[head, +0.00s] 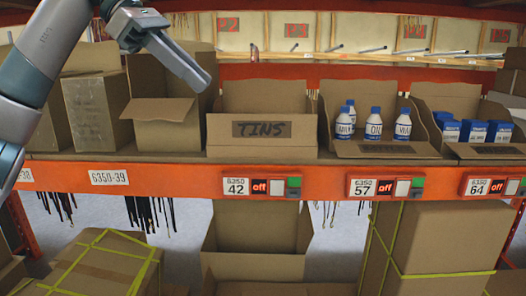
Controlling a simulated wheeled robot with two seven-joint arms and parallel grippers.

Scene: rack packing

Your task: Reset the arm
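My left gripper (196,78) reaches in from the upper left, in front of the shelf and above an open cardboard box (166,133). Its fingers point down and to the right, and nothing shows held in them. Seen from this side the fingers overlap, so I cannot tell whether they are open or shut. My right gripper is not in view.
An orange shelf edge (200,181) carries a box marked TINS (225,148), a box of white and blue bottles (375,125) and a box of blue-white packs (475,131). Taped cartons (430,240) and an open box (255,267) stand below.

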